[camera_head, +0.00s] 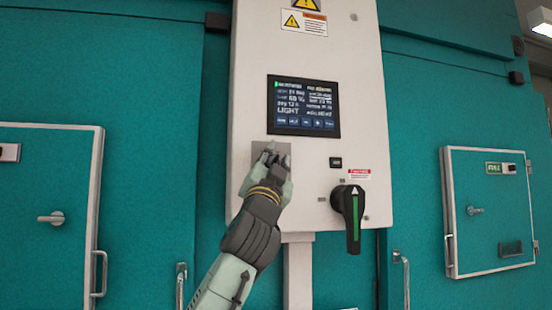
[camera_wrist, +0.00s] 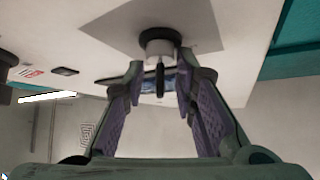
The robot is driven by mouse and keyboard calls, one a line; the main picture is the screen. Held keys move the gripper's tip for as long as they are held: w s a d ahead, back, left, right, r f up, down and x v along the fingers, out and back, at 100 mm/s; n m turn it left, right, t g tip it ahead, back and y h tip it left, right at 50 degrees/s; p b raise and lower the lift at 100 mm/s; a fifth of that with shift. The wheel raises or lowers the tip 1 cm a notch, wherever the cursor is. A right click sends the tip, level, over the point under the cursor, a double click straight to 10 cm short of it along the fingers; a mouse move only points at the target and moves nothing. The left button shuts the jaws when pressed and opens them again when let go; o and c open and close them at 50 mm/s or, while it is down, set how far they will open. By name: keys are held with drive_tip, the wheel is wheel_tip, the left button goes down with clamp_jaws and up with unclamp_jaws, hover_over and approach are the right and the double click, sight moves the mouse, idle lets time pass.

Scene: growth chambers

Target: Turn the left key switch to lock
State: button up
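The key switch (camera_wrist: 160,45) shows in the wrist view as a round metal barrel with a dark key (camera_wrist: 160,78) standing out of it. It sits on a square grey plate (camera_head: 258,150) on the white control box, below the screen. My gripper (camera_head: 271,154) is in front of this plate and hides the switch in the head view. In the wrist view my gripper (camera_wrist: 158,75) has its fingers apart, one on each side of the key. Gaps show between the fingers and the key. The lock mark cannot be seen.
The white control box (camera_head: 350,60) carries a lit screen (camera_head: 303,106). A black rotary handle with a green stripe (camera_head: 352,212) juts out to the right of my gripper. Teal chamber walls with doors (camera_head: 490,210) stand on both sides. The space left of the box is free.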

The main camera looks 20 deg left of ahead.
drive_tip(key=shift+c, duration=0.6)
clamp_jaws()
